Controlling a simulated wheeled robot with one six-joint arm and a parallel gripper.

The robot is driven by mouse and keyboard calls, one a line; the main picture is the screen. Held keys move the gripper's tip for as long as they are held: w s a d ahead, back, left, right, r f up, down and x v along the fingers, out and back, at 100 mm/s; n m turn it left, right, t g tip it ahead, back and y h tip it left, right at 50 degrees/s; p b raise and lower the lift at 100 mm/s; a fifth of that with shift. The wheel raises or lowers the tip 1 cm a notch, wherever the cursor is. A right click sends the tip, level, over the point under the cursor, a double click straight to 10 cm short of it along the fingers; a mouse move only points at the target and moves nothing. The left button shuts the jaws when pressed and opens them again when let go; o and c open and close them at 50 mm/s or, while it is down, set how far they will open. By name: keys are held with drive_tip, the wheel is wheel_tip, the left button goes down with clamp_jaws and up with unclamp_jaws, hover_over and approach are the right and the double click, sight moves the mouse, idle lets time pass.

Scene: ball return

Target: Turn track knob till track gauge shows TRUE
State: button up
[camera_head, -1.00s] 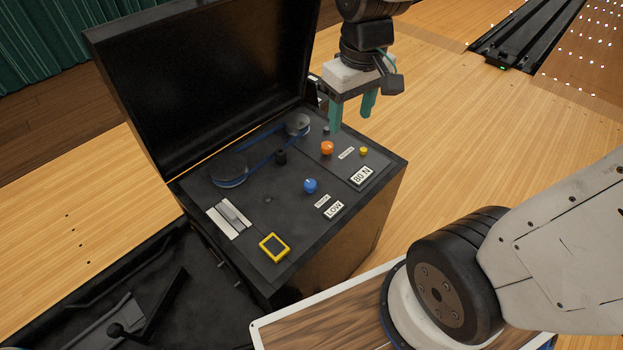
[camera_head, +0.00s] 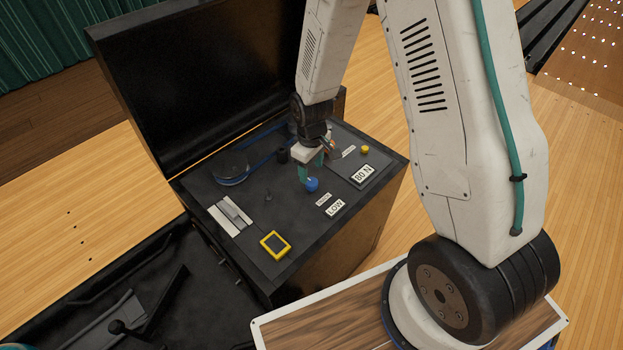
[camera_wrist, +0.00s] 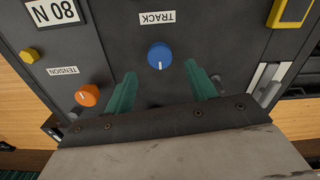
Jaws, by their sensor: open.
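The blue track knob (camera_head: 312,184) stands on the dark panel of the open machine box; it also shows in the wrist view (camera_wrist: 160,56) with a white pointer line. My gripper (camera_head: 308,172) is above the panel, its green fingers open. In the wrist view my gripper (camera_wrist: 160,84) has one finger on each side below the knob, which lies just beyond the fingertips. The track gauge (camera_head: 335,208) reads LOW in the head view. The TRACK label (camera_wrist: 157,17) is upside down in the wrist view.
An orange tension knob (camera_wrist: 87,95), a yellow button (camera_wrist: 30,55) and an 80 N gauge (camera_head: 363,174) sit nearby. A yellow-framed square (camera_head: 275,245) is at the panel's front. The raised black lid (camera_head: 205,85) stands behind. Pulleys with a blue belt (camera_head: 232,182) are to the left.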

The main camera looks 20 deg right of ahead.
sight(311, 182)
wheel_tip(311, 182, down, 5)
drive_tip(key=shift+f, duration=0.15)
drive_tip(key=c, duration=1)
